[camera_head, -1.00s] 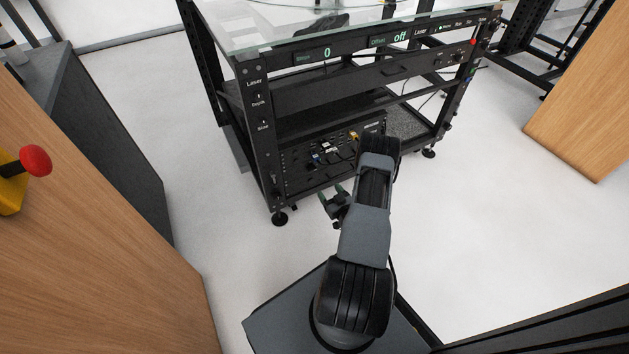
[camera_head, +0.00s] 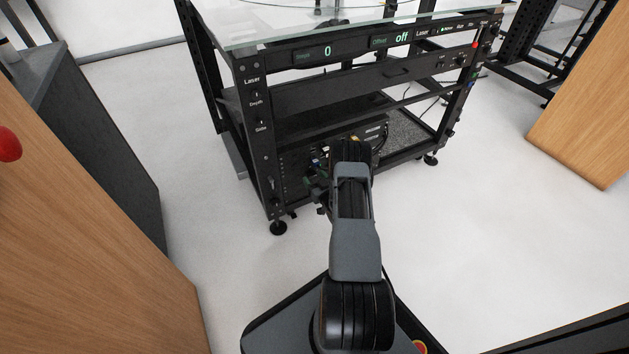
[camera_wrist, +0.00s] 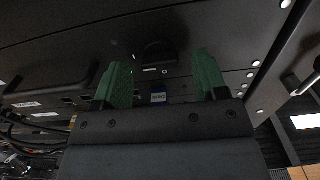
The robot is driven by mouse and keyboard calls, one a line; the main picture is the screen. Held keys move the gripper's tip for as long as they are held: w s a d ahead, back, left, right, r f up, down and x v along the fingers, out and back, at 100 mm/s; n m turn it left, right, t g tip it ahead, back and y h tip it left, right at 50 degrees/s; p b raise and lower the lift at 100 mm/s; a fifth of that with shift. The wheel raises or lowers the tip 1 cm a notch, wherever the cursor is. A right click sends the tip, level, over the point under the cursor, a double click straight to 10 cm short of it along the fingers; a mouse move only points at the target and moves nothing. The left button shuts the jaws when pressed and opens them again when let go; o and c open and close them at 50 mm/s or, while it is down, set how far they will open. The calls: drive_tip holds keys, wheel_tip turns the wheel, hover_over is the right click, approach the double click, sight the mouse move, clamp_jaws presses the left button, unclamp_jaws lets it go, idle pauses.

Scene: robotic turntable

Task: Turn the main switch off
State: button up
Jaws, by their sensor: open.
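My gripper (camera_wrist: 161,78) is open, its two green-padded fingers spread apart with nothing held between them. In the wrist view, a dark panel (camera_wrist: 85,40) lies beyond the fingers. In the head view, my gripper (camera_head: 319,190) is at the lower front of the black turntable rack (camera_head: 262,165), partly hidden by my arm, and the switch is not discernible.
Cables (camera_wrist: 25,128) hang at the left of the wrist view. The rack's glass top (camera_head: 300,25) and front displays (camera_head: 328,51) are above my arm. A wooden cabinet (camera_head: 85,220) stands at left and another (camera_head: 590,120) at right. The white floor between is clear.

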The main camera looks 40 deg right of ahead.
drive_tip(key=shift+w, duration=0.35)
drive_tip(key=c, duration=0.9)
